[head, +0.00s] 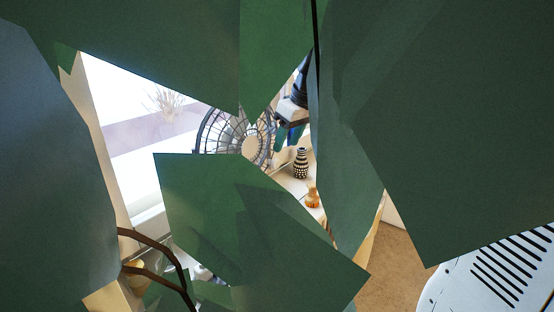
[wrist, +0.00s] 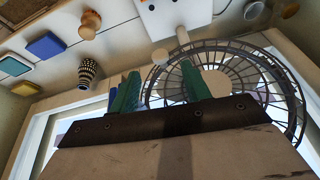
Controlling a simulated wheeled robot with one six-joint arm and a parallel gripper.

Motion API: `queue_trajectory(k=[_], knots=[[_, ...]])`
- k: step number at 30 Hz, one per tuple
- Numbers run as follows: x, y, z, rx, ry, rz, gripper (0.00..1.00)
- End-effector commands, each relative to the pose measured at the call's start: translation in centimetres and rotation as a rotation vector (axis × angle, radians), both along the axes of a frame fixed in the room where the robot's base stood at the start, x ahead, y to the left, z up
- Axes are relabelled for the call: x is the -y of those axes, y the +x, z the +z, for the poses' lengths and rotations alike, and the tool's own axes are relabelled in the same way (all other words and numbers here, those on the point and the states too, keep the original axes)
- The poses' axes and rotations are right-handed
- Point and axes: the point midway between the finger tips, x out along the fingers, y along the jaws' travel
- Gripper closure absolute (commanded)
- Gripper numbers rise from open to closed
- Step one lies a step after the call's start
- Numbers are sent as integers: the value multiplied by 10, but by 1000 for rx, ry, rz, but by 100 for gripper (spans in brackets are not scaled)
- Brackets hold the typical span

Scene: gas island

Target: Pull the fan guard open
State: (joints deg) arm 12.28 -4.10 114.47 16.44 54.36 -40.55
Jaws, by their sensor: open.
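The fan guard (head: 222,128) is a round dark wire cage with a pale centre disc, in the middle of the head view. Green leaves hide its lower part. It also shows in the wrist view (wrist: 262,75), large, at the right. My gripper (head: 286,136) is just right of the guard in the head view. In the wrist view its two green fingers (wrist: 161,88) are apart. The guard's left rim shows between them there, and the right finger overlaps the guard. I cannot tell whether the fingers touch it. Nothing is clearly held.
Large green leaves (head: 450,120) block most of the head view. A patterned vase (head: 301,164) and an orange bottle (head: 312,197) stand right of the fan. The wrist view shows a white box (wrist: 195,14), a wooden knob-shaped object (wrist: 90,22) and a blue block (wrist: 45,46).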

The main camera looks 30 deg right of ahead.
Motion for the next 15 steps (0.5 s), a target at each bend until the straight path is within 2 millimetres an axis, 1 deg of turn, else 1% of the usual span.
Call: queue_trajectory(k=[1, 5, 8, 15], knots=[[0, 4, 6, 29, -10, 29, 53], [-1, 6, 2, 45, -28, 77, 53], [-4, 10, -8, 43, -29, 83, 53], [-10, 22, -44, 41, -30, 82, 53]])
